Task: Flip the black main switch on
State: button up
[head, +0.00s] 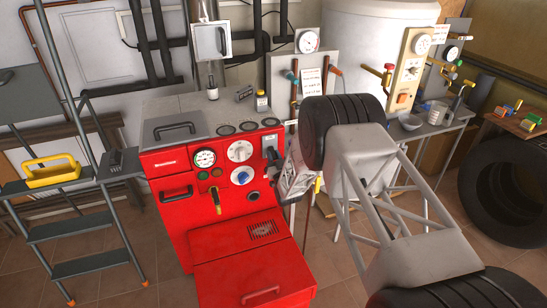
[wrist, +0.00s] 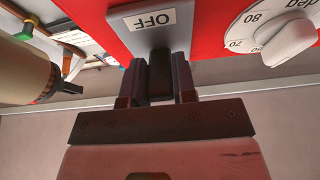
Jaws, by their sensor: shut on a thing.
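The black main switch (wrist: 159,88) is on the front of the red boiler (head: 222,200), at the right edge of its panel. In the wrist view a grey plate with an OFF label (wrist: 151,20) shows at the switch. My gripper (wrist: 157,72) has one finger on each side of the black lever and is shut on it. In the head view my gripper (head: 276,162) reaches the panel from the right, and my arm hides part of that side. The switch (head: 270,151) shows small there, so its exact tilt is hard to tell.
A white dial (wrist: 287,40) is close beside the switch. A round gauge (head: 205,158) and blue knob (head: 242,175) share the panel. A stepladder (head: 80,230) stands left. A table with a bowl (head: 411,122) stands right. Floor in front right is partly free.

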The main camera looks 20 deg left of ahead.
aim_at(271, 148)
jog(key=shift+r, duration=0.15)
jog(key=g+h, duration=0.1)
jog(key=r+g+h, duration=0.1)
jog(key=g+h, duration=0.1)
jog(key=shift+s+d+r, duration=0.2)
jog(key=shift+r, duration=0.15)
jog(key=shift+r+g+h, duration=0.3)
jog(key=shift+g+h, duration=0.3)
jog(key=shift+r+g+h, duration=0.25)
jog(key=shift+g+h, duration=0.35)
jog(key=shift+w+a+r+g+h, duration=0.15)
jog(key=shift+r+g+h, duration=0.25)
jog(key=shift+g+h, duration=0.3)
jog(key=shift+r, duration=0.1)
jog(key=o, duration=0.9)
jog(key=shift+v, duration=3.85)
